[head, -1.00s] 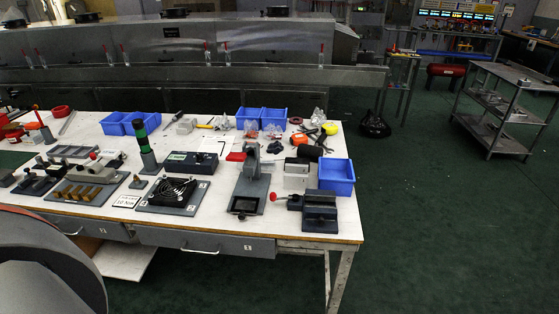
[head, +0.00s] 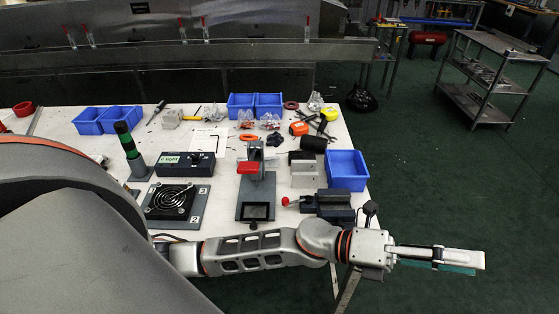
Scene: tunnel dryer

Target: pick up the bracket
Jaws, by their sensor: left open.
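No part shows clearly enough for me to name it as the bracket. A light grey block (head: 305,174) stands on the right part of the white worktable (head: 222,212), between a grey press-like fixture (head: 256,190) and a blue bin. My left arm stretches from the lower left across the table's front. My left gripper (head: 472,261) is open and empty, sideways beyond the table's right front corner, over the green floor. It is well right of the objects and touches none. The arm hides the table's front edge and left part. My right gripper is not in view.
A dark vise-like fixture (head: 333,205) and a blue bin (head: 347,169) stand at the right edge. A fan fixture (head: 172,201), a green-black column (head: 128,148) and tools crowd the table. A metal cart (head: 487,85) stands at the back right.

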